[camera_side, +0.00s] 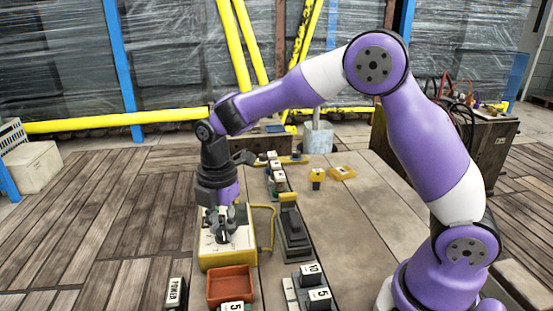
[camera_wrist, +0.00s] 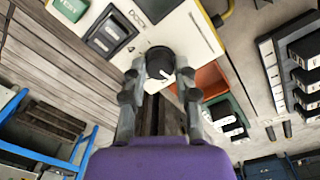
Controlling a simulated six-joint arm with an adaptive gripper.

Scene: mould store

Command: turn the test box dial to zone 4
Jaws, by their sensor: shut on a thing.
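The test box (camera_side: 228,258) has a yellow lower part and a cream top face. It stands below my gripper (camera_side: 224,234) in the side view, where the fingers hide most of the dial. In the wrist view the dial (camera_wrist: 158,58) is a round black knob with a white pointer mark angled toward the lower right of the picture. It sits on the cream panel (camera_wrist: 190,35). My gripper (camera_wrist: 160,72) is shut on the dial, one finger at each side. The zone markings around the dial are too small or hidden to read.
An orange tray (camera_side: 230,283) stands close in front of the box. A black device (camera_side: 293,237) and a yellow handle (camera_side: 270,228) are at its right. Labelled blocks (camera_side: 310,277) lie at the front, a POWER block (camera_side: 175,292) at the left. The table's right part is clear.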

